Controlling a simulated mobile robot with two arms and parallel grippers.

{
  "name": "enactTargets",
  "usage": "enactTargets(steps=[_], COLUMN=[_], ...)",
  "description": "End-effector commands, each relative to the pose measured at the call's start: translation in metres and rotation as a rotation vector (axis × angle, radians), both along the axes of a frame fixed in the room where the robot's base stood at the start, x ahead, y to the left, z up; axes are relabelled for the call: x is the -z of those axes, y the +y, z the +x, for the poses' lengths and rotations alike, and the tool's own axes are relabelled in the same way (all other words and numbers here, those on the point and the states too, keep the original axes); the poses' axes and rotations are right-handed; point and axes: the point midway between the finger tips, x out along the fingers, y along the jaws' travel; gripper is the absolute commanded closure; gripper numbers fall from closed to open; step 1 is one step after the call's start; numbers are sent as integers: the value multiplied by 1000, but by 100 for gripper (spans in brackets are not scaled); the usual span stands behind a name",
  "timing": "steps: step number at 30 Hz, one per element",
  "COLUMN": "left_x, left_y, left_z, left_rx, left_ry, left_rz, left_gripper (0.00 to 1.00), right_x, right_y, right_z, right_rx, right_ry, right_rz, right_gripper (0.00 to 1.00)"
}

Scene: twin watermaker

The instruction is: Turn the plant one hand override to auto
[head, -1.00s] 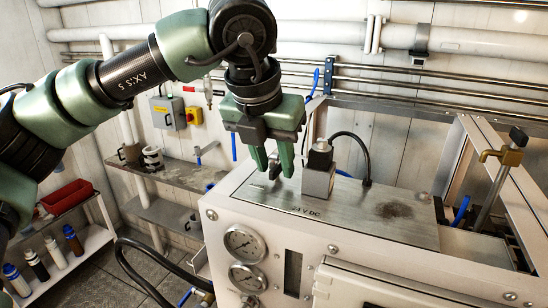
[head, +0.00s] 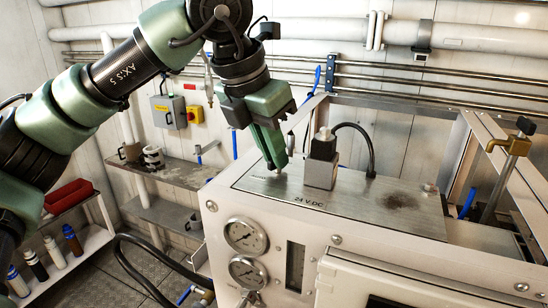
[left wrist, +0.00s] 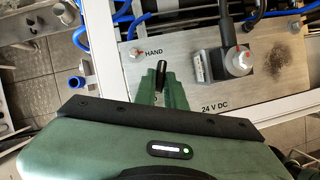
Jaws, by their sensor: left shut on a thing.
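The hand override is a small black lever (left wrist: 162,69) on the metal plate (head: 350,200) on top of the unit. In the left wrist view its tip shows between the green fingers, below the word HAND. My left gripper (head: 275,166) is shut on the lever, its fingers slanting down to the plate. In the head view the fingers hide the lever. The fingers also show in the left wrist view (left wrist: 162,88). My right gripper is not in view.
A solenoid block with a black cable (head: 320,170) stands just right of my fingers. Pressure gauges (head: 245,235) are on the unit's front. A brass valve (head: 508,148) stands at the right. A shelf with mugs (head: 160,172) is at the left.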

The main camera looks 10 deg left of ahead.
Motion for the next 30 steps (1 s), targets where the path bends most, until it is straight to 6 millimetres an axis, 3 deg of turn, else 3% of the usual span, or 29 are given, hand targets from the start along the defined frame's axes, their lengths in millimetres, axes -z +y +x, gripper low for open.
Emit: enactTargets(steps=[11, 30], left_x=[-1, -3], left_y=[2, 3], left_z=[3, 8], left_rx=[358, 948], left_ry=[0, -1], left_rz=[-5, -3], left_gripper=[100, 100], right_x=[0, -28], right_y=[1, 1], right_z=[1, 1], right_rx=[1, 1], right_ry=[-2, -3], right_rz=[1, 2], right_gripper=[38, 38])
